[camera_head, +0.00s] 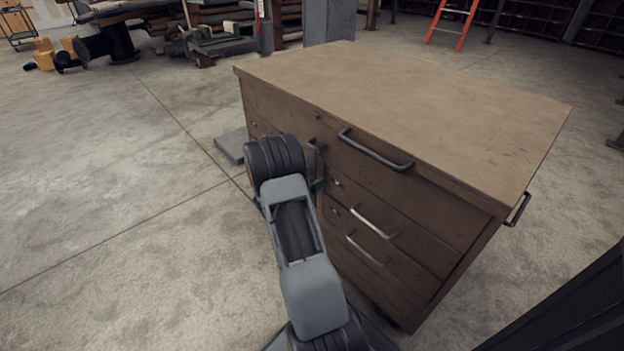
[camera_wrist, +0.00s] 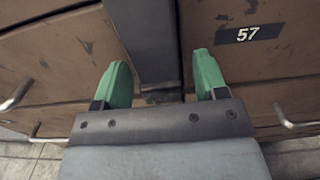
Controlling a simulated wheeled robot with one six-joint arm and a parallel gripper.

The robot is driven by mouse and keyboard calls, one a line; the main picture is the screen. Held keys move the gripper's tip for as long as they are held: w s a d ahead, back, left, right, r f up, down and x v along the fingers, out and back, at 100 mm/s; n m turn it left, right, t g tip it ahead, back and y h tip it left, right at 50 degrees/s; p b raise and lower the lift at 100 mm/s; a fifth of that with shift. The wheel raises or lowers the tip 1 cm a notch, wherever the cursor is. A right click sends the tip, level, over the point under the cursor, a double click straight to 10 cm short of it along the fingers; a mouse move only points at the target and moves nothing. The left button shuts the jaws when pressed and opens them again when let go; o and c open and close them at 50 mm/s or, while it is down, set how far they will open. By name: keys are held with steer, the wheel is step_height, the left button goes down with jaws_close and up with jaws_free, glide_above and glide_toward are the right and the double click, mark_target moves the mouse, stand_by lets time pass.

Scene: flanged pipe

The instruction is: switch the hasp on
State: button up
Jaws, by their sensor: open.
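My gripper (camera_wrist: 161,66) is open, with its two green fingers spread in the wrist view. A dark vertical metal strip (camera_wrist: 152,35) on the cabinet front lies between the fingers in that picture, with a gap on each side. It may be the hasp or the bar that carries it; I cannot tell which, nor whether the fingers touch it. In the head view my arm hides most of the gripper, and only a bit of green shows beside the cabinet (camera_head: 440,110). A dark bracket-like part (camera_head: 317,158) stands out from the cabinet front just above that.
The cabinet front has drawers with bar handles (camera_head: 375,150), which jut out toward my arm. Handles also show at both sides of the wrist view (camera_wrist: 18,93). A label "57" (camera_wrist: 248,34) is at upper right there. The floor left of the cabinet is mostly clear.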

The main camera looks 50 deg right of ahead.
steer(key=shift+c, duration=0.4)
jaws_close()
steer(key=shift+a, duration=0.1)
